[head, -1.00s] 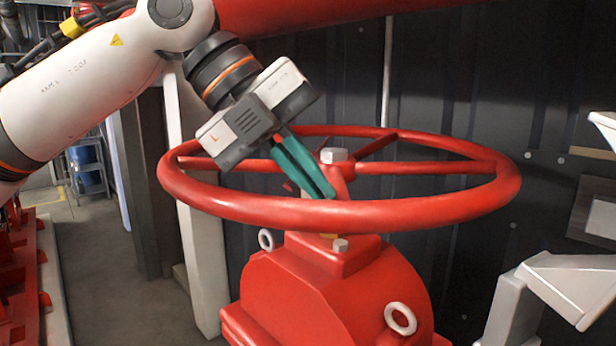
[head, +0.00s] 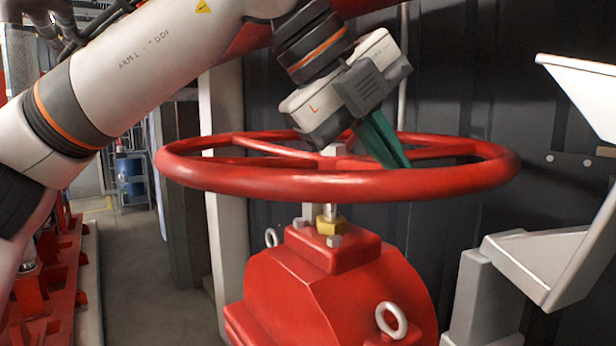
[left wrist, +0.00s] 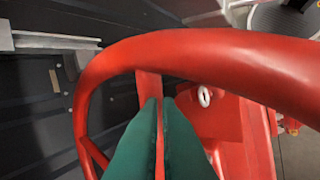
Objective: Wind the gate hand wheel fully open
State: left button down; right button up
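The red hand wheel (head: 250,184) lies level on top of the red gate valve (head: 320,290), with a pale nut (head: 335,150) at its hub. My left gripper (head: 400,164) reaches down inside the wheel at the right front. Its green fingers pass behind the near rim, and their tips are partly hidden. In the left wrist view, the close-set fingers (left wrist: 160,103) point along a red spoke (left wrist: 148,85) that meets the rim (left wrist: 220,60). A red strip shows in the narrow gap between them. Whether they clamp the spoke is unclear. My right gripper is not in view.
A dark ribbed wall (head: 540,190) stands close behind the wheel. A grey-white bracket (head: 535,255) stands at the right. Lifting eyes (head: 391,320) stick up from the valve.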

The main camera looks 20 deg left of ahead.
pick_arm(q)
jog(key=w+d+n+t+y, duration=0.3)
jog(key=w+d+n, duration=0.4)
jog(key=w+d, duration=0.2)
jog(key=shift+d+f+y, duration=0.15)
jog(key=shift+d+y, duration=0.15)
jog(key=shift+d, duration=0.3)
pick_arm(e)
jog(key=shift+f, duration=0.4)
pick_arm(q)
jog(key=shift+w, duration=0.15)
jog(key=shift+a, duration=0.15)
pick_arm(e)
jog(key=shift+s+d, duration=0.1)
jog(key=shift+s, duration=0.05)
